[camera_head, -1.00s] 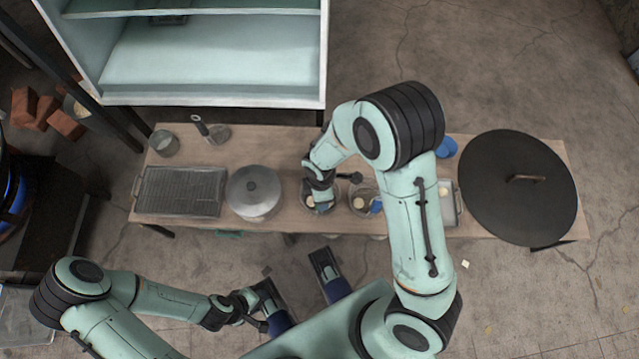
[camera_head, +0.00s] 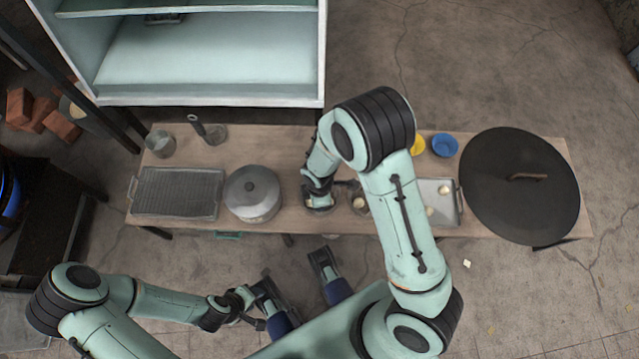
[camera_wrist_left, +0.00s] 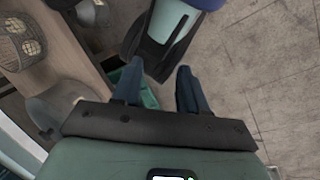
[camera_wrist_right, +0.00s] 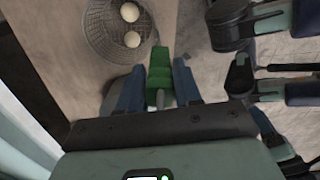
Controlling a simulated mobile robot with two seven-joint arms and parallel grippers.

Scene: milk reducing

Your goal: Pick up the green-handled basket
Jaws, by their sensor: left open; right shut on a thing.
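The green-handled basket is a round wire mesh basket (camera_wrist_right: 112,40) holding pale round pieces; it stands at the upper left in the right wrist view. Its green handle (camera_wrist_right: 160,72) lies between the fingers of my right gripper (camera_wrist_right: 159,82), which is shut on it. My left gripper (camera_wrist_left: 160,72) is open and empty, held low in front of the table, away from the basket.
A shelf (camera_head: 200,55) stands behind.

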